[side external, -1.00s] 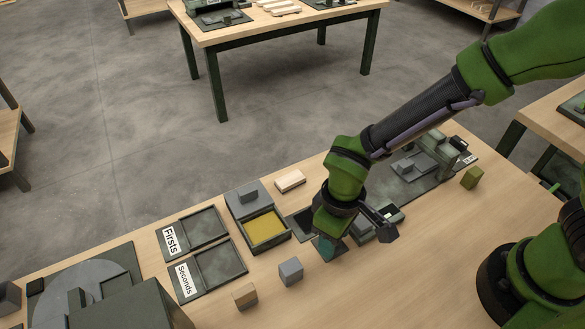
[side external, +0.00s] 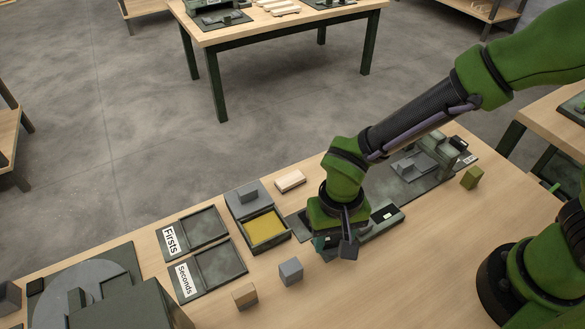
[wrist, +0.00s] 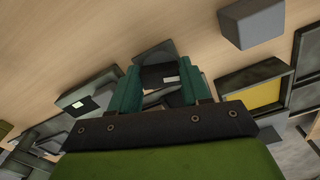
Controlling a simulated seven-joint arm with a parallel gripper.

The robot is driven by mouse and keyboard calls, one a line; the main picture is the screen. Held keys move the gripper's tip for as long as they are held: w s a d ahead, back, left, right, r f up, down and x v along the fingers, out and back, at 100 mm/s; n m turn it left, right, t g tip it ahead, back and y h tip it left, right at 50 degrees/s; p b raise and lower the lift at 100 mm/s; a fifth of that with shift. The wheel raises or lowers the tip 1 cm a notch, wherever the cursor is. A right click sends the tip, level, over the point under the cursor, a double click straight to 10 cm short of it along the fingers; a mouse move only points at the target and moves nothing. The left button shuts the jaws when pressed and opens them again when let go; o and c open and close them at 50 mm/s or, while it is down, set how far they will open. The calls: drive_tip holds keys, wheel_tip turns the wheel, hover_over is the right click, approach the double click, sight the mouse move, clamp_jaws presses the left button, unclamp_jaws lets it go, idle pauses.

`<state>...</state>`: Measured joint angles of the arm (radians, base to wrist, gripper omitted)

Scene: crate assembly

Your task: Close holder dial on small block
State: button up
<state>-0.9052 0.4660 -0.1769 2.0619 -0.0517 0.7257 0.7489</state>
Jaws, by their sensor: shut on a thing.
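The dark grey holder (side external: 378,222) lies on the table in the middle of the side external view, partly hidden under my gripper. In the wrist view my gripper (wrist: 161,68) points down with its two teal fingers around a dark grey part with a white mark, which looks like the holder dial (wrist: 156,76). The fingers are shut on it; their exact contact is hard to see. Another dark part of the holder with a white mark (wrist: 85,100) shows to the left. I cannot make out a small block in the holder; my gripper hides part of it.
A grey block (side external: 291,271) and a tan block (side external: 245,295) stand near my gripper, and a green block (side external: 471,177) stands at the right. A yellow-floored tray (side external: 288,237) and the Firsts (side external: 224,229) and Seconds (side external: 243,268) trays lie left.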

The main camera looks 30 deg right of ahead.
sight(331, 241)
drive_tip(key=shift+w+r, duration=0.1)
idle(0.4)
drive_tip(key=o, duration=0.8)
wheel_tip(331, 241, up, 17)
drive_tip(key=shift+f, duration=0.1)
drive_tip(key=s+d+r+t, duration=0.1)
drive_tip(key=d+r+t, duration=0.1)
drive_tip(key=d, duration=0.5)
drive_tip(key=s+d+r+t+y, duration=0.1)
drive_tip(key=d+r+t, duration=0.1)
drive_tip(key=d, duration=0.5)
drive_tip(key=s+d+r+t+y, duration=0.1)
drive_tip(key=d+r+t, duration=0.1)
drive_tip(key=d, duration=0.5)
drive_tip(key=shift+s+d+m+t, duration=0.1)
drive_tip(key=shift+d+m+t, duration=0.25)
drive_tip(key=shift+t, duration=0.25)
